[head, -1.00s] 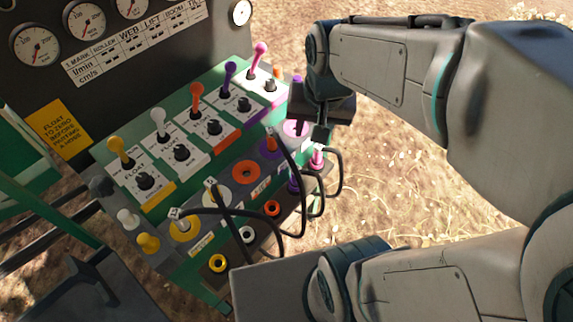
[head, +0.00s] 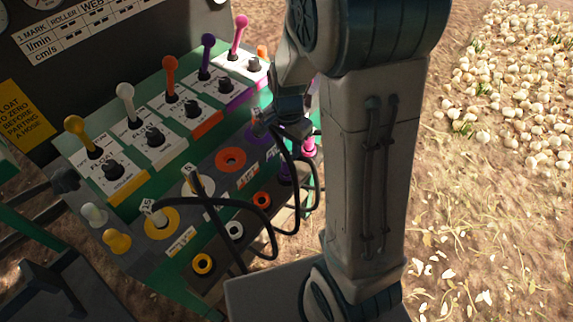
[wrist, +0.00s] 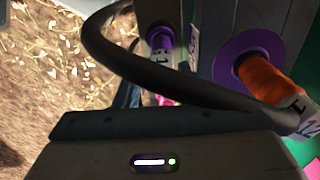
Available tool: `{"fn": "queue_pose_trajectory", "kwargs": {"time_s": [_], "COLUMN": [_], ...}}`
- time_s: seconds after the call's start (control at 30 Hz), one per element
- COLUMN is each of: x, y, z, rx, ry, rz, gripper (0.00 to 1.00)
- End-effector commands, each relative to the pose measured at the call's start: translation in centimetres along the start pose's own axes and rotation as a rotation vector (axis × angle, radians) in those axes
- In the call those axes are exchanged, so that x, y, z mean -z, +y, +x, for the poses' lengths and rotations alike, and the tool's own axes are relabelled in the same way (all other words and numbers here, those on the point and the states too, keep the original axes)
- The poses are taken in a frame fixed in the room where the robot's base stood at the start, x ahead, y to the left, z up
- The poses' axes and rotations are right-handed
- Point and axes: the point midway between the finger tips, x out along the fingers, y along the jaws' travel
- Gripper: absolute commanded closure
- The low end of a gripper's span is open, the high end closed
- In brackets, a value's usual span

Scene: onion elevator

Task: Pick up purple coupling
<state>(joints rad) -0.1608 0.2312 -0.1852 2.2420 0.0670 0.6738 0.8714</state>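The purple coupling (wrist: 160,38) is seated in the lower socket row in the wrist view. A white tag sits beside it and a black hose passes close in front. In the head view the purple coupling (head: 285,172) shows small below my gripper, partly behind hoses. My gripper (head: 290,128) is at the right end of the panel, just above the couplings. In the wrist view only its dark body shows at the bottom; the fingertips are hidden, so I cannot tell whether they are open or what they touch.
An orange coupling (wrist: 268,80) sits in a purple-ringed socket, with a thick black hose (wrist: 130,65) looping across. A pink coupling (head: 309,147) is close to my gripper. Coloured levers (head: 170,72) line the upper panel.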

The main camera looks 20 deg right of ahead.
Motion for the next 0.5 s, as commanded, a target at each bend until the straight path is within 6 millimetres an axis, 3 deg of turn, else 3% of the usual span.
{"fn": "queue_pose_trajectory", "kwargs": {"time_s": [0.1, 0.27, 0.5], "x": [0.0, 0.0, -0.1], "y": [0.1, 0.0, -0.3], "z": [1.5, 2.3, 5.6], "rx": [-0.002, -0.001, -0.003], "ry": [-0.002, -0.001, -0.002], "rz": [0.001, 0.001, -0.001], "gripper": [0.64, 0.64, 0.64]}}
